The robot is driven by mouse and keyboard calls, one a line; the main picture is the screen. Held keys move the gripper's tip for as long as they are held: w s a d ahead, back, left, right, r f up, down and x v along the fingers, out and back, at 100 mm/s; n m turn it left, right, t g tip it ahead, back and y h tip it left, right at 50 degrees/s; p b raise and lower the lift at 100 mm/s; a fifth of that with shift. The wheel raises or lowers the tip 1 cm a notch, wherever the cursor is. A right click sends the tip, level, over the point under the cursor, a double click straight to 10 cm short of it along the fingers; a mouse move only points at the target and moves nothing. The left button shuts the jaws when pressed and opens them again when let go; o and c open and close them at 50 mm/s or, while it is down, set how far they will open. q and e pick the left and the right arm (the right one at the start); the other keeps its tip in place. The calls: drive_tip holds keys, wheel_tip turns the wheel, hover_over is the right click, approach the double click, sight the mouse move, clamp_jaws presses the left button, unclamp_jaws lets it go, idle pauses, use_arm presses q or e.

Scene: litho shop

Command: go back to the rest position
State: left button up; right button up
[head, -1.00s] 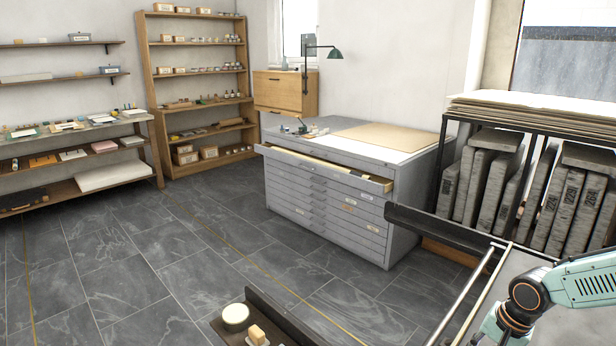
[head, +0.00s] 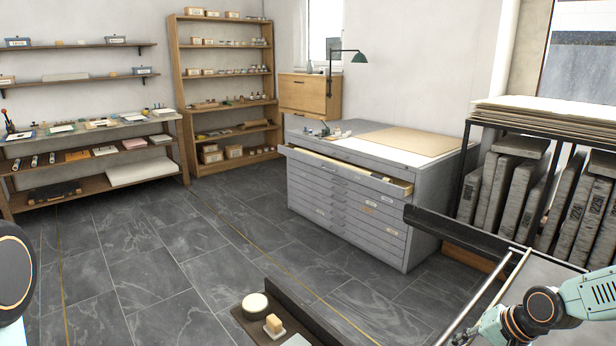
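My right arm shows at the lower right of the head view, over the grey bed with metal rails. A dark rounded part of my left arm shows at the left edge; the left gripper is not in the frame.
A grey drawer cabinet (head: 350,205) stands ahead with its top drawer (head: 345,168) pulled out. A low tray (head: 238,318) holds a round tin (head: 255,305) and a block (head: 274,323). Stone slabs (head: 496,198) stand in a rack at right. The slate floor (head: 180,270) at left is clear.

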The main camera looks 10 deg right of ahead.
drive_tip(key=w+a+n+t+b, duration=0.1)
drive_tip(key=a+n, duration=0.1)
drive_tip(key=a, duration=0.7)
drive_tip(key=s+a+f+n+b, duration=0.2)
drive_tip(key=s+a+f, duration=0.25)
drive_tip(key=a, duration=0.25)
drive_tip(key=s+a+f+n+g+h+b, duration=0.1)
drive_tip(key=s+a+f+n+g+b, duration=0.1)
drive_tip(key=s+f, duration=0.4)
drive_tip(key=s+a+f+n+g+h+b, duration=0.1)
drive_tip(key=s+f, duration=0.5)
drive_tip(key=s, duration=1.1)
drive_tip(key=a+n+g+b, duration=0.1)
drive_tip(key=a+n+g, duration=0.1)
drive_tip(key=g, duration=0.1)
drive_tip(key=shift+s+a+h, duration=0.15)
drive_tip(key=shift+a+h, duration=0.05)
drive_tip(key=shift+h, duration=0.2)
drive_tip(key=shift+r, duration=0.1)
drive_tip(key=shift+c, duration=0.5)
